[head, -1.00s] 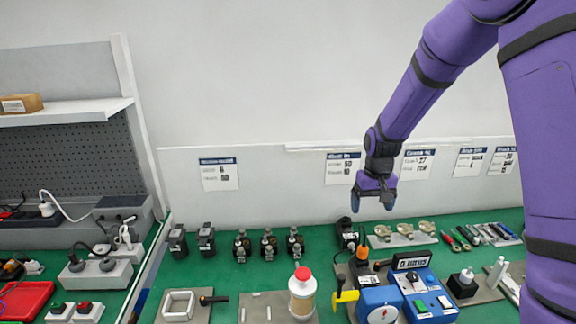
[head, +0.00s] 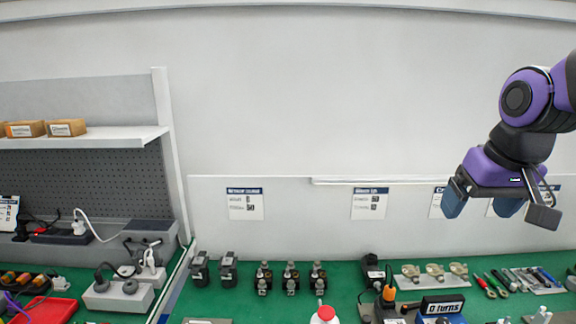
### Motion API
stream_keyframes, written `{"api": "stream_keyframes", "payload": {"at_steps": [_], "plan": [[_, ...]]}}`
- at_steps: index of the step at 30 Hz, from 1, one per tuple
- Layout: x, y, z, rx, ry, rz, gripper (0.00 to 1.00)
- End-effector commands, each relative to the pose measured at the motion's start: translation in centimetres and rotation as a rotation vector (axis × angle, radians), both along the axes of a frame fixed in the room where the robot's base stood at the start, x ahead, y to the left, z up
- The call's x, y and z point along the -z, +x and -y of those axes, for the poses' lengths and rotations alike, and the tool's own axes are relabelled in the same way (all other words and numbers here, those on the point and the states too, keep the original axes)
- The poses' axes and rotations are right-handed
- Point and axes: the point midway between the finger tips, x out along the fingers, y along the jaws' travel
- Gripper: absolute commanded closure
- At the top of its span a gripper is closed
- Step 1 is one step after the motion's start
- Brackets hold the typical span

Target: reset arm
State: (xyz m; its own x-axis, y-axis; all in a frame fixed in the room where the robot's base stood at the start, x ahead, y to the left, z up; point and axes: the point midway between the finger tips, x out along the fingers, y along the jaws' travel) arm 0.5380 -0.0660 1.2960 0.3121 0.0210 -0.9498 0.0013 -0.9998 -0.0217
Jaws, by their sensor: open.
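My gripper (head: 484,204) is at the right of the head view, on the end of my purple and black arm. Its two blue fingertips are apart and nothing shows between them. It is raised in front of the wall, above the right part of the green bench (head: 345,278). A dark block-shaped part sits on the right side of my wrist. It touches nothing on the bench that I can see.
Small dark devices (head: 291,278) stand in a row on the bench. A red-capped bottle (head: 325,314) and a turns counter (head: 441,306) are at the lower edge. Tools (head: 490,284) lie at the right. A white shelf (head: 85,138) with boxes stands at left.

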Motion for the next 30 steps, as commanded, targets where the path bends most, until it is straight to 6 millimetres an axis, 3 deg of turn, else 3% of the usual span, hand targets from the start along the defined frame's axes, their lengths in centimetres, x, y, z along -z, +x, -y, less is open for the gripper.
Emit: {"api": "stream_keyframes", "payload": {"at_steps": [6, 12, 18, 30], "plan": [[-1.8, -5.8, 0.1, 0.000, -0.008, 0.080, 0.11], [-2.1, -9.5, 0.2, 0.003, -0.016, 0.127, 0.11], [-2.0, -10.8, 0.3, 0.004, -0.018, 0.144, 0.11], [-2.0, -10.9, 0.3, 0.004, -0.018, 0.144, 0.11]]}}
